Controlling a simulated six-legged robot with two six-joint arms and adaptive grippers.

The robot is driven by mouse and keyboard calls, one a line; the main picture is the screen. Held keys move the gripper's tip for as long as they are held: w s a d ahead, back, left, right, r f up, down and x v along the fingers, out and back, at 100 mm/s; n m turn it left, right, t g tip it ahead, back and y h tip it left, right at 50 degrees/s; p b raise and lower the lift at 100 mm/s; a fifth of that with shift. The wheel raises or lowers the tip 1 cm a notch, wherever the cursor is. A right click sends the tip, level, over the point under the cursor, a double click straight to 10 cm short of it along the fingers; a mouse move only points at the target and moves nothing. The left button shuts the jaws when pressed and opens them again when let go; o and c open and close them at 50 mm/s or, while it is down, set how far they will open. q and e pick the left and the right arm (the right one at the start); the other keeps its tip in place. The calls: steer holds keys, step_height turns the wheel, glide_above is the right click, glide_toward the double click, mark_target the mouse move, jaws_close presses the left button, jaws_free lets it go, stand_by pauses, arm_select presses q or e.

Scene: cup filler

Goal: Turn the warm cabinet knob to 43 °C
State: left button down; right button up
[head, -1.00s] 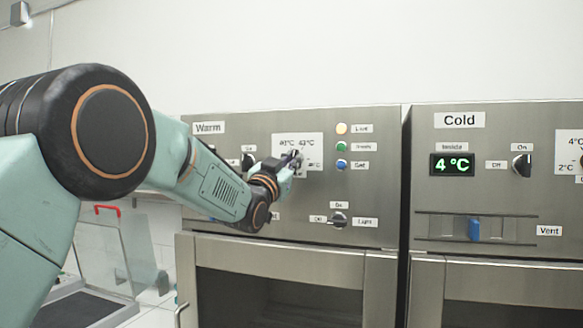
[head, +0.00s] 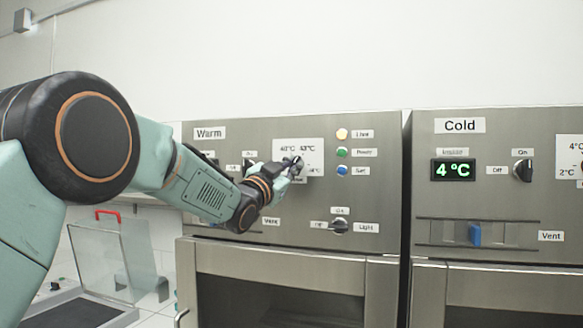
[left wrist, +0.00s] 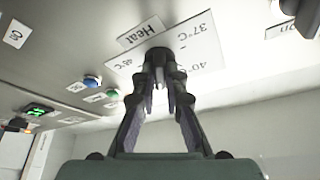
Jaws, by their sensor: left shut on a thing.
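The warm cabinet (head: 365,222) is a steel unit labelled "Warm" in the head view. Its temperature knob sits on a white dial plate (head: 313,148) with °C marks, some of them covered. My left gripper (head: 292,163) is at the plate in the head view and hides most of the knob. In the left wrist view the fingers of my left gripper (left wrist: 160,85) are closed on the dark knob (left wrist: 157,54), below the "Heat" label (left wrist: 139,30). The plate there shows 37 °C and 40, upside down. I cannot read the knob's setting. My right gripper is not in view.
Yellow, green and blue buttons (head: 342,152) stand right of the plate. A light knob (head: 339,226) is below it. The cold cabinet (head: 447,205) reads 4 °C at right. A clear box with a red handle (head: 107,214) stands at lower left.

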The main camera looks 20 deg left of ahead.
arm_select(q)
steer(key=c, duration=1.4)
jaws_free()
steer(key=v, duration=1.2)
steer(key=shift+f, duration=0.1)
